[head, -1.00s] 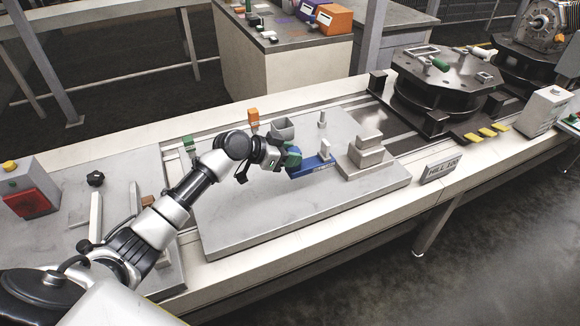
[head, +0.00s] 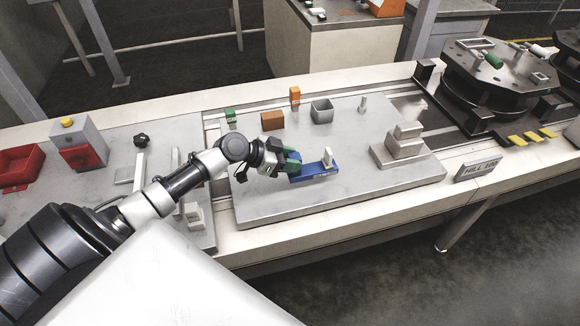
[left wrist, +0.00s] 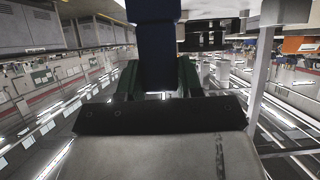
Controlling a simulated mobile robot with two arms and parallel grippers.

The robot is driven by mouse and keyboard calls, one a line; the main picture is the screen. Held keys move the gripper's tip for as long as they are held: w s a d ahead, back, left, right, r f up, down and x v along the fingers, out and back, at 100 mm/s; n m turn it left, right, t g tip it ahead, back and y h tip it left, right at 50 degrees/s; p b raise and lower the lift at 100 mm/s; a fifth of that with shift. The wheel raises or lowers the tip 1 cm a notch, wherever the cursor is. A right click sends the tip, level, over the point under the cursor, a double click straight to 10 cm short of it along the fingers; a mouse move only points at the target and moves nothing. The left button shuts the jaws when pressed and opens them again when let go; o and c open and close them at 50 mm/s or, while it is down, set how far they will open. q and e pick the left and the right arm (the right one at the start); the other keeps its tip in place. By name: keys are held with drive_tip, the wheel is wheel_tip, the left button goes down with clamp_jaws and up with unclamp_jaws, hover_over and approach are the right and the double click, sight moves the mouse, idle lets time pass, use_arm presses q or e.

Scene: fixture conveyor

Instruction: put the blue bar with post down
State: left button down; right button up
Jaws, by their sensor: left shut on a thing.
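The blue bar with post (head: 318,172) is over the grey fixture plate (head: 290,205) in the head view, its small light post standing at the right end. My left gripper (head: 292,165), with green fingers, is shut on the bar's left end. I cannot tell whether the bar's underside touches the plate. In the left wrist view the blue bar (left wrist: 158,55) runs up between the two finger pads. My right gripper is in neither view.
A stepped grey block (head: 405,148) stands to the right of the bar on the plate. Behind are a grey open box (head: 322,111), a thin post (head: 363,104), an orange-brown block (head: 272,120) and an orange upright block (head: 295,97). The plate's front is clear.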

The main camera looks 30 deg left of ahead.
use_arm(q)
drive_tip(key=shift+f, duration=2)
drive_tip(key=c, duration=0.7)
unclamp_jaws()
drive_tip(key=shift+s, duration=0.1)
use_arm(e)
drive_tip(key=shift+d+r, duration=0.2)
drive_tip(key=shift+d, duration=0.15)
use_arm(q)
drive_tip(key=shift+b+v, duration=0.7)
drive_tip(key=shift+v, duration=5.3)
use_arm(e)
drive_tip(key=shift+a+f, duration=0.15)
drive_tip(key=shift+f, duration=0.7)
use_arm(q)
drive_tip(key=shift+a, duration=0.1)
